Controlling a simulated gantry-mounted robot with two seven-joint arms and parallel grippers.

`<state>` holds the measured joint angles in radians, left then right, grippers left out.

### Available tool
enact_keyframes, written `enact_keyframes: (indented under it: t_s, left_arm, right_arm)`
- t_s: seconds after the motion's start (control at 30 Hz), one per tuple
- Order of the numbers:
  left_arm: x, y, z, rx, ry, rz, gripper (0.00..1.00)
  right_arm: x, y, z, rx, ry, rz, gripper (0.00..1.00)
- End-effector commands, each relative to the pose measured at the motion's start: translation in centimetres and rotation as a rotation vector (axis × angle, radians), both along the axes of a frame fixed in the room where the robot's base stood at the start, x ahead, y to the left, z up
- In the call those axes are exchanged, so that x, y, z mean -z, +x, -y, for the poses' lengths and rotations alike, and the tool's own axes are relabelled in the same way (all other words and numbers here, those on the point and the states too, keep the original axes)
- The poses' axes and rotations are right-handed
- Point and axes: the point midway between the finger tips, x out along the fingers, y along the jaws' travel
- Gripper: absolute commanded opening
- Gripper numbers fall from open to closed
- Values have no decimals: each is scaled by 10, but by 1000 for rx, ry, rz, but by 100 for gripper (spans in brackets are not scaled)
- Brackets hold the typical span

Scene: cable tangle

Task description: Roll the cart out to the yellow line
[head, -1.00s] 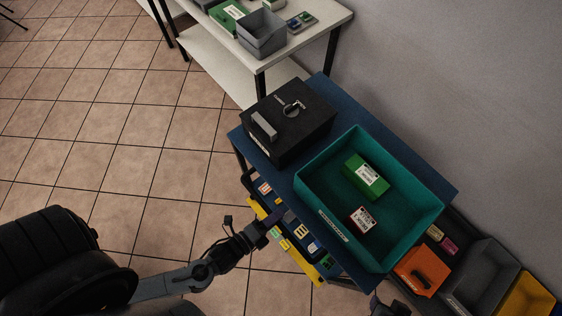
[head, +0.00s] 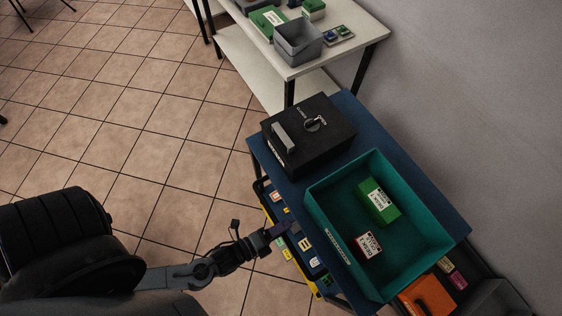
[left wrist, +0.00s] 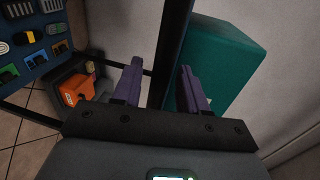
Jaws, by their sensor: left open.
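The cart has a blue top (head: 263,160) and dark legs, and stands near the wall. A black box (head: 308,138) with a dial and handle and a teal bin (head: 318,216) rest on it. The bin holds a green box (head: 378,200) and a red-and-white box (head: 368,244). My left gripper (head: 284,229) is at the cart's left side, below the top. In the left wrist view its purple fingers (left wrist: 160,80) are open, with a dark upright post (left wrist: 170,45) between or just beyond them; contact cannot be told. I cannot make out a yellow floor line.
A white table (head: 335,52) with a grey bin (head: 298,40) and boxes stands behind the cart. A yellow edge (head: 304,277) shows under the cart's left side. The tiled floor (head: 150,125) at left is open.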

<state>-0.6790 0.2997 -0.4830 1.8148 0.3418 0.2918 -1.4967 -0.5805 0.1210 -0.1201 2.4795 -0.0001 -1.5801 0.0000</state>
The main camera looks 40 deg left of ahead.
Motion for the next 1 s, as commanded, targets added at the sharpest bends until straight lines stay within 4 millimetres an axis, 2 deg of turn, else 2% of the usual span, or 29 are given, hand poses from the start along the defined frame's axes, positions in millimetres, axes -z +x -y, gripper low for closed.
enact_keyframes:
  t_s: [0.23, 0.7, 1.0]
  left_arm:
    - [-1, -12, -3, 1, 1, -4, 43]
    - [-17, -83, -20, 1, 1, -4, 43]
    - [-21, -102, -25, 0, -1, 0, 43]
  right_arm:
    - [-2, 0, 1, -3, -5, 1, 43]
    - [-12, 1, 0, 1, 0, 1, 43]
    - [-14, 1, -1, 3, 6, 1, 43]
